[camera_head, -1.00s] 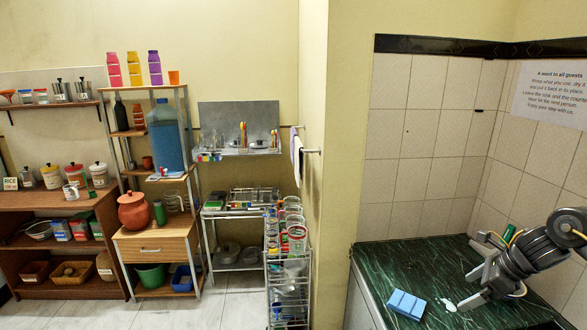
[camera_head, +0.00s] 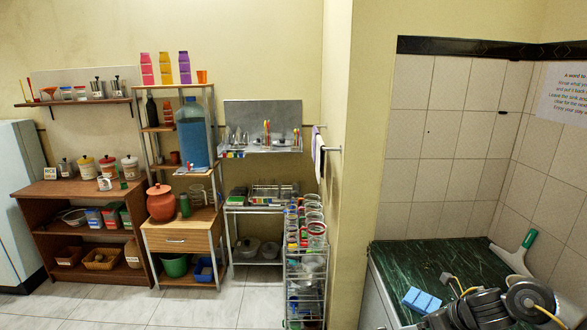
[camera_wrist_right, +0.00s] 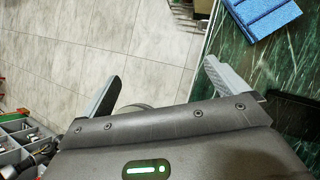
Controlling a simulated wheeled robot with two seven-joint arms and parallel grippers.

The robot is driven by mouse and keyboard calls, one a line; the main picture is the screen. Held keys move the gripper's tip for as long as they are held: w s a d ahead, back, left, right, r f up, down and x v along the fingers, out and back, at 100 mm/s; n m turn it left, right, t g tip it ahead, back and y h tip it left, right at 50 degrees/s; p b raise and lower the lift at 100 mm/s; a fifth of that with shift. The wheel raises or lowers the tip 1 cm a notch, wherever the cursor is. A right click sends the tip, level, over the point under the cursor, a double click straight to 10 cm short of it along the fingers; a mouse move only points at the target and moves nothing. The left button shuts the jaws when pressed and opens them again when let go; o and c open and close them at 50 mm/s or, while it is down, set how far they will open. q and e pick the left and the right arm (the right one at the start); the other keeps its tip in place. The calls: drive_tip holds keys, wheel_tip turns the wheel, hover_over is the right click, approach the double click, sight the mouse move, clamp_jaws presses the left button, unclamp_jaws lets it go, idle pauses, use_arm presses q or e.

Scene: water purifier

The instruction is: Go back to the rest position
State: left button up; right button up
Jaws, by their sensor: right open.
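My right arm shows at the lower right of the head view, low in front of the dark green marble counter (camera_head: 440,258); its fingertips cannot be made out there. In the right wrist view my right gripper (camera_wrist_right: 162,85) is open, its two fingers wide apart with nothing between them. Grey floor tiles lie beyond the fingers. The right-hand finger is beside the counter edge, below a blue sponge (camera_wrist_right: 262,16). My left gripper is in neither view.
The blue sponge (camera_head: 421,300) lies near the counter's front. A white squeegee with a green handle (camera_head: 515,256) lies at the counter's back right. A narrow glass rack (camera_head: 306,285) stands left of the wall end. Shelves with a blue water jug (camera_head: 192,137) stand further left.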

drive_tip(key=s+a+f+m+t, duration=0.2)
drive_tip(key=s+a+f+m, duration=0.15)
drive_tip(key=a+m, duration=0.4)
drive_tip(key=s+a+f+m+t, duration=0.1)
drive_tip(key=s+a+f+m, duration=0.2)
drive_tip(key=s+a+m, duration=0.35)
drive_tip(key=s+d+f+m+g+h, duration=0.2)
drive_tip(key=s+m+g, duration=0.1)
drive_tip(key=s+m, duration=0.9)
drive_tip(key=s+d+f+m+g+h, duration=0.2)
drive_tip(key=s+m, duration=1)
wheel_tip(320, 180, down, 32)
drive_tip(key=g+b, duration=0.2)
drive_tip(key=b, duration=0.4)
drive_tip(key=s+d+f+b, duration=0.1)
drive_tip(key=s+f+b, duration=0.1)
drive_tip(key=s+f, duration=0.6)
drive_tip(key=s+d+f+g+b, duration=0.1)
drive_tip(key=s+f+b, duration=0.1)
drive_tip(key=s+f, duration=0.7)
wheel_tip(320, 180, down, 2)
drive_tip(key=shift+d+f+h, duration=0.25)
drive_tip(key=shift+d+h, duration=0.05)
